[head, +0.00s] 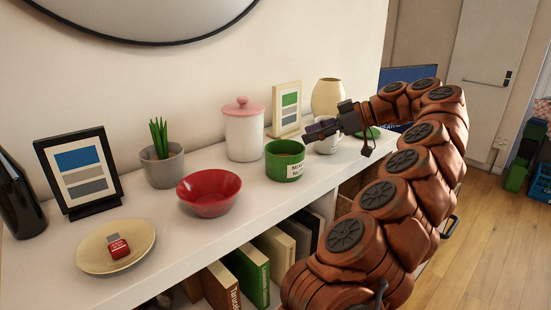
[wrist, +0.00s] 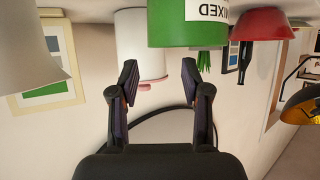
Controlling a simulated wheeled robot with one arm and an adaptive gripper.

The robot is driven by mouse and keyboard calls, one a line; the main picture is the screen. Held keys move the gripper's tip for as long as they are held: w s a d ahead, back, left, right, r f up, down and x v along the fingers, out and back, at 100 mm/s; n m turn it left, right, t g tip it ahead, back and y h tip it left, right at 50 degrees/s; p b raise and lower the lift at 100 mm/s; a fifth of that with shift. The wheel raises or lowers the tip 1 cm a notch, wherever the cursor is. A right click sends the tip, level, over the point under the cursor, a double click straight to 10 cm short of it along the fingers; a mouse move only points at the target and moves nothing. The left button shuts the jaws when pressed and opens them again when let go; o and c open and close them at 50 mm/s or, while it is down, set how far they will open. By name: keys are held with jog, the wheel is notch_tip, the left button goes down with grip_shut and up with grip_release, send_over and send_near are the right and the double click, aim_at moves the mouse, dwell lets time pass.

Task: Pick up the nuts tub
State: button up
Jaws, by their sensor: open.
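The nuts tub (head: 284,166) is a green round tub with a white label reading "MIXED NUTS". It stands upright on the white shelf top, right of the red bowl. My gripper (head: 312,131) is just right of the tub and a little above its rim, apart from it. In the wrist view, which is upside down, the tub (wrist: 180,32) is at the top centre, partly cut off by the frame edge. My gripper (wrist: 159,78) is open there with nothing between its fingers. The pink-lidded white canister shows beyond the fingers.
Near the tub are a white canister (head: 243,137), a red bowl (head: 209,194) and a white cup (head: 327,147) partly behind my gripper. A potted plant (head: 162,168), picture frame (head: 80,173) and plate (head: 92,258) are farther left. Books (head: 248,275) fill compartments below.

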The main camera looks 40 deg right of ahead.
aim_at(282, 144)
jog(key=shift+p+x, duration=0.4)
jog(key=shift+x, duration=1.2)
jog(key=shift+d+p+x, duration=0.15)
jog(key=shift+p+x, duration=0.3)
jog(key=shift+x, duration=0.65)
jog(key=shift+d+p+x, duration=0.15)
jog(key=shift+p+x, duration=0.3)
jog(key=shift+x, duration=0.65)
jog(key=shift+w+f, duration=0.15)
jog(key=shift+c, duration=0.4)
grip_shut()
